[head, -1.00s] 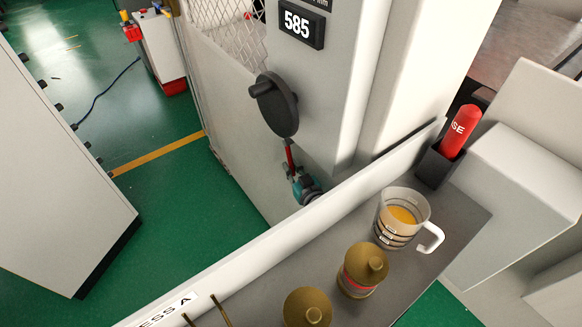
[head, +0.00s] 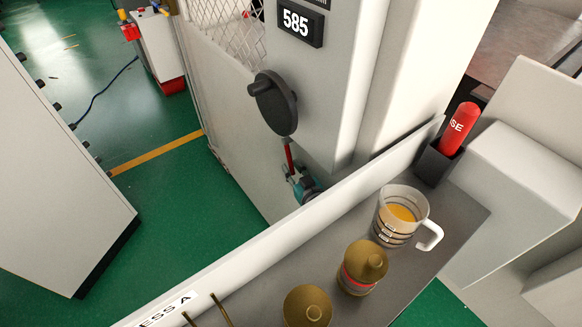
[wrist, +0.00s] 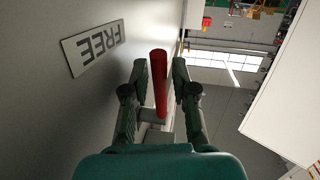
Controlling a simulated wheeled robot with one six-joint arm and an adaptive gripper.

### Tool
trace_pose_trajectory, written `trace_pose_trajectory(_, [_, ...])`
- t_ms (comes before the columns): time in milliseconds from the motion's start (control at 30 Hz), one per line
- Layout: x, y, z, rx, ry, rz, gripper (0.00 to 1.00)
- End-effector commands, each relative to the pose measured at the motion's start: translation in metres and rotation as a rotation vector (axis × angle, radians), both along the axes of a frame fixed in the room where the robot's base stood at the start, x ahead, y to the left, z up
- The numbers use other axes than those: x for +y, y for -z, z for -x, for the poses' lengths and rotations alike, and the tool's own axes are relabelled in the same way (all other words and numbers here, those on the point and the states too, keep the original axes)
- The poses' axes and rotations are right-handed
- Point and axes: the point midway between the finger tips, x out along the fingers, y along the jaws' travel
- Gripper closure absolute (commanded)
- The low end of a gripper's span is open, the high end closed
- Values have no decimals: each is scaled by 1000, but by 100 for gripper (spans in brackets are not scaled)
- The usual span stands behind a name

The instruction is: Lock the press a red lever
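The red lever (head: 289,154) sits on the side of the grey press below a round black disc in the head view. In the wrist view the red lever (wrist: 160,82) stands between my gripper's two fingers, with a narrow gap visible on each side. My gripper (wrist: 161,72) is open around it. In the head view my gripper (head: 291,172) is at the lever's lower part, partly hidden behind the white ledge. A plate reading FREE (wrist: 93,47) is on the panel to the left of the lever in the wrist view. The lever's base is partly hidden.
The black disc (head: 275,104) with a knob juts out above the lever. A white ledge (head: 290,237) runs in front. Green floor (head: 170,210) lies open left.

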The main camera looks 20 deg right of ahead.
Motion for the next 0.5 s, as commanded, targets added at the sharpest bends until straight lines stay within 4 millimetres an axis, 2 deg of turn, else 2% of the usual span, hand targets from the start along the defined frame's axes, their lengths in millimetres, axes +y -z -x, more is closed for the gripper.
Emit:
trace_pose_trajectory(300, [-7,-6,59,2,1,-1,73])
trace_pose_trajectory(500, [-10,-10,89,2,1,-1,73])
